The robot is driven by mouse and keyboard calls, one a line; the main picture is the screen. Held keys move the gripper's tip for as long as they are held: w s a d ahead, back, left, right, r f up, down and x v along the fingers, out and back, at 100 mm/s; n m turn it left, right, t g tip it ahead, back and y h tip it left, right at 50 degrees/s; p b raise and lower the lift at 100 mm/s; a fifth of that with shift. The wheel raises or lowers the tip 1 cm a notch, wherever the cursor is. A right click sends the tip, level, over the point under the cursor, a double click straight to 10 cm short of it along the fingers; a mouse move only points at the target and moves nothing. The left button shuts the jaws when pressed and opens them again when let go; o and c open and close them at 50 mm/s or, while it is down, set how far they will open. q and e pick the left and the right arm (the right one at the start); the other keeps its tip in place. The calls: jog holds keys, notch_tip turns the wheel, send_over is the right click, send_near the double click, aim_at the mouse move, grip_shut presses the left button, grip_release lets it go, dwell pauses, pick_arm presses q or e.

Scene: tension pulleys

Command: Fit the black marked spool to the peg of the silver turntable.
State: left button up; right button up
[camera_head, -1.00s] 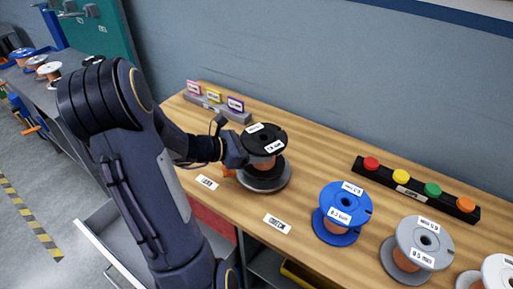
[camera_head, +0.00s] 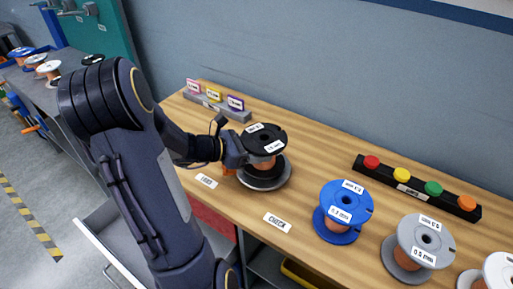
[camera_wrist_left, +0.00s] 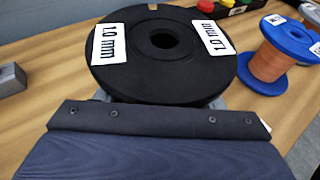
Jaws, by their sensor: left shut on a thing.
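The black spool (camera_head: 264,138) has white labels on its top flange and copper wire between its flanges. In the left wrist view the spool (camera_wrist_left: 160,75) fills the upper middle, with its centre hole facing up and labels reading 1.0 mm. My left gripper (camera_head: 240,153) is shut on it from the left side. The silver turntable (camera_head: 284,183) shows as a grey rim under the spool's lower flange. The spool looks upright over it. The peg is hidden, and I cannot tell whether the spool is seated or slightly raised. My right gripper is out of view.
A blue spool (camera_head: 343,203) and a grey spool (camera_head: 420,240) stand to the right on the wooden bench (camera_head: 320,172). A black bar with coloured buttons (camera_head: 415,188) lies at the back. A small card rack (camera_head: 215,105) stands behind my gripper. A CHECK label (camera_head: 277,222) lies in front.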

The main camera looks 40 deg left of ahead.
pick_arm(q)
jog(key=shift+f+b, duration=0.5)
jog(key=shift+f, duration=0.1)
jog(key=shift+r, duration=0.1)
jog(key=o, duration=1.5)
jog(key=shift+s, duration=0.1)
jog(key=v, duration=0.7)
jog(key=shift+s+a, duration=0.15)
jog(key=shift+s, duration=0.15)
